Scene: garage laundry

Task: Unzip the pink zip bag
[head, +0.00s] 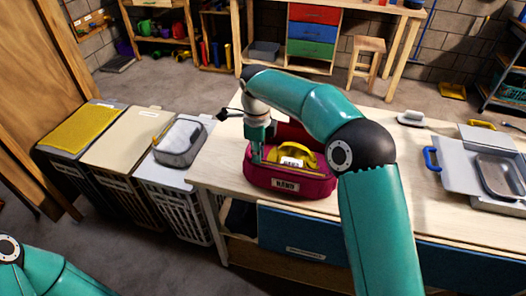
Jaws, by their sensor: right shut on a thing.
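The pink zip bag (288,186) sits on the light wooden worktop, with a white label on its front. Its top is at least partly open, and a yellow thing (302,155) with a white label shows inside. A dark red flap shows behind it, partly hidden by my right arm. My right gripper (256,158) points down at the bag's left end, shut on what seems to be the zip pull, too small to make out. Only a link of my left arm shows at the bottom left; its gripper is out of view.
Laundry baskets (172,205) stand left of the worktop (225,167), a grey mesh-topped case (181,140) on one. A grey case with a metal tray (500,172) and a blue-handled thing (432,158) lie at the right. The worktop right of my arm has clear room.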

